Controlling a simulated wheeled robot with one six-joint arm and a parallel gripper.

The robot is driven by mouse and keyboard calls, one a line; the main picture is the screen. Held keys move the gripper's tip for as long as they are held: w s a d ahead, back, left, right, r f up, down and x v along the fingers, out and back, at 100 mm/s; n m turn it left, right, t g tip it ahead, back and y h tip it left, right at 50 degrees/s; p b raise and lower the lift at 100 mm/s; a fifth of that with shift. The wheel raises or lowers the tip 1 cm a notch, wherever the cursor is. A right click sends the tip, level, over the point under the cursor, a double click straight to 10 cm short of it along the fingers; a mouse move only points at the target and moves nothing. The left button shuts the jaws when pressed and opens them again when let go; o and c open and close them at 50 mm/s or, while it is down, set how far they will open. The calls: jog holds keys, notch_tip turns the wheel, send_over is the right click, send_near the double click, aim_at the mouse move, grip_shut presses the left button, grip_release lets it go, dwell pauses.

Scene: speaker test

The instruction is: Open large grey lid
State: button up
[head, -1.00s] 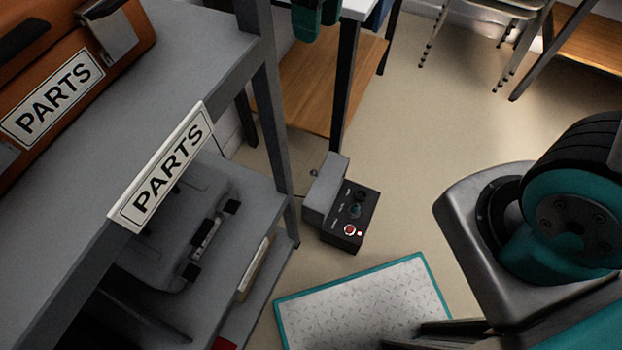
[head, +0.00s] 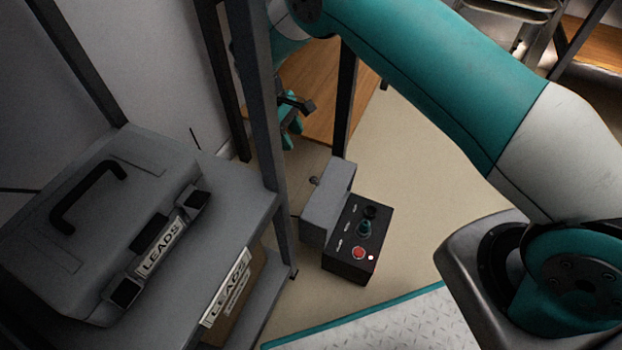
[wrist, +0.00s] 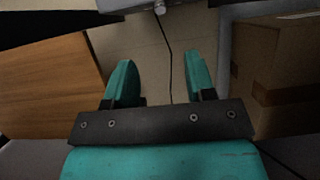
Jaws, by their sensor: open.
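A grey box-shaped cover (head: 325,205) with a small knob (head: 314,181) on its far left side adjoins a black control box (head: 358,238) on the floor. I cannot tell if this cover is the large grey lid. A large grey case (head: 95,225) with a black handle and a "LEADS" label lies shut on a shelf. My gripper (head: 294,122) hangs beyond the cover, partly hidden by the shelf post. In the wrist view my gripper (wrist: 160,76) is open and empty; the knob (wrist: 160,7) shows at the top, ahead of the fingertips.
A dark shelf post (head: 258,100) stands left of the control box. A wooden board (head: 330,100) lies behind, and a teal-edged metal plate (head: 400,330) in front. A thin cable (wrist: 168,50) runs along the floor between my fingers. A cardboard box (wrist: 285,60) is at right.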

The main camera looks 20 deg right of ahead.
aim_at(312, 178)
jog(key=b+x, duration=0.4)
jog(key=x, duration=1)
jog(key=shift+d+f, duration=0.1)
jog(key=shift+f, duration=0.25)
grip_shut()
jog(key=shift+s+r, duration=0.1)
